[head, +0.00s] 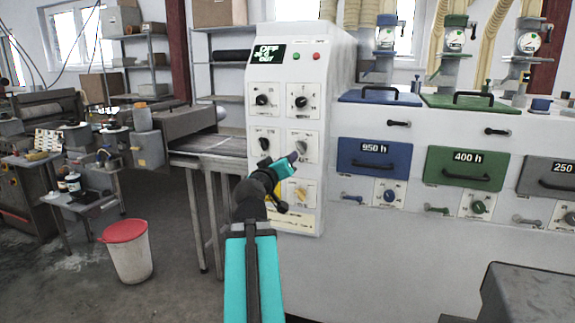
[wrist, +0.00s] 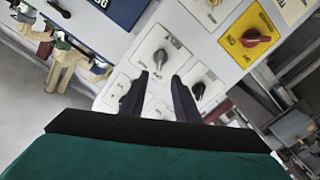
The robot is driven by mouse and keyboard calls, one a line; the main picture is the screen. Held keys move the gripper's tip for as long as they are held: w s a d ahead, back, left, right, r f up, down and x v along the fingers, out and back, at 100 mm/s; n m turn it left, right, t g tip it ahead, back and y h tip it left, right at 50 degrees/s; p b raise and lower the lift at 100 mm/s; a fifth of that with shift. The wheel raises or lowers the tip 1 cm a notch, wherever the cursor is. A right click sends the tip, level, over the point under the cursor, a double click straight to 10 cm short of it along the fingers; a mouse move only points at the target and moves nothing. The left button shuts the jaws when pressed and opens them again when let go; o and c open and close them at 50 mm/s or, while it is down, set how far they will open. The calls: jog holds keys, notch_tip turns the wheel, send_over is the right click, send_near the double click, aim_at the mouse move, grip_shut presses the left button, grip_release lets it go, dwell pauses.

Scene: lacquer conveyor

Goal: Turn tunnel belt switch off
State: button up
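A white control cabinet (head: 322,75) has several rotary switches on its front; their labels are too small to read, so I cannot tell which is the tunnel belt switch. My gripper (head: 293,157) is in front of the lower switches. In the wrist view my gripper (wrist: 160,76) has its two dark fingers apart, with a grey-knobbed switch (wrist: 160,60) just beyond and between the tips. That switch also shows in the head view (head: 302,145), partly behind the gripper. A black-knobbed switch (wrist: 198,89) is beside the right finger; it also shows in the head view (head: 264,143).
A red knob on a yellow plate (wrist: 254,38) is near the gripper. The cabinet has a lit display (head: 267,54) and a red button (head: 317,56). A conveyor belt (head: 212,144) runs in from the left. Tanks with a blue front (head: 373,160) stand right.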

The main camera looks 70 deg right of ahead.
jog(key=shift+a+f+b, duration=0.1)
jog(key=shift+a+b, duration=0.7)
jog(key=shift+b, duration=0.6)
jog(key=shift+a, duration=0.1)
